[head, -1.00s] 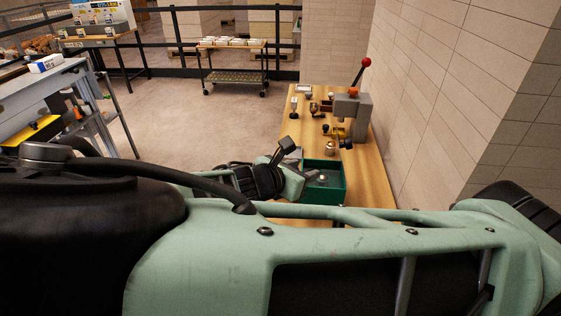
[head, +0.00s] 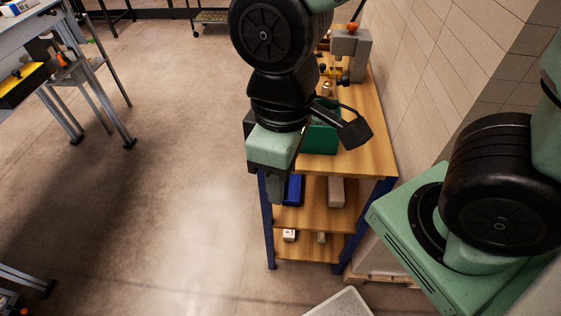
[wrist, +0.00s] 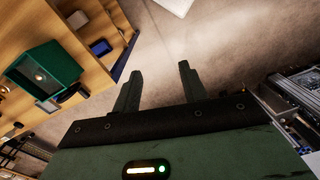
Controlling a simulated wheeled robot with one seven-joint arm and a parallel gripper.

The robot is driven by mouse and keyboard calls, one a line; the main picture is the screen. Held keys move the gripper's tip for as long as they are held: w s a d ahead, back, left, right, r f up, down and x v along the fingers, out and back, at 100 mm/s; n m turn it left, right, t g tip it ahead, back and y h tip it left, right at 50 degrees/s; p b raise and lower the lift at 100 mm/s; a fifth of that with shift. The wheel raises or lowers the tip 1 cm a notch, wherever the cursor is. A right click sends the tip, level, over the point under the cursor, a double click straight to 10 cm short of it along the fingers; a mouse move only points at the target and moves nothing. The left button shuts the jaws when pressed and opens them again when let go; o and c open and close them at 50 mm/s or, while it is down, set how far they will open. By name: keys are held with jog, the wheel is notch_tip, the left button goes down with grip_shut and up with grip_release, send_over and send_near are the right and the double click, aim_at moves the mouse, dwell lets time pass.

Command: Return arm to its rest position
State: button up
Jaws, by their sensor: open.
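My gripper (wrist: 160,88) is open in the wrist view, with its two dark fingers apart and only bare floor between and beyond them. In the head view my gripper (head: 275,190) points down in front of the near left corner of the wooden workbench (head: 365,158). My arm bends down from the top of the picture. The gripper holds nothing. Its fingers hide part of the bench's left front edge in the head view.
A green bin (head: 322,138) stands on the bench, with a grey press (head: 349,52) behind it. A blue bin (head: 293,189) lies on a lower shelf. A grey table (head: 35,45) stands left, with open floor between.

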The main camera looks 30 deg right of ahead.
jog(key=shift+s+a+r+m+t, duration=0.25)
jog(key=shift+s+r, duration=0.2)
jog(key=shift+r, duration=0.3)
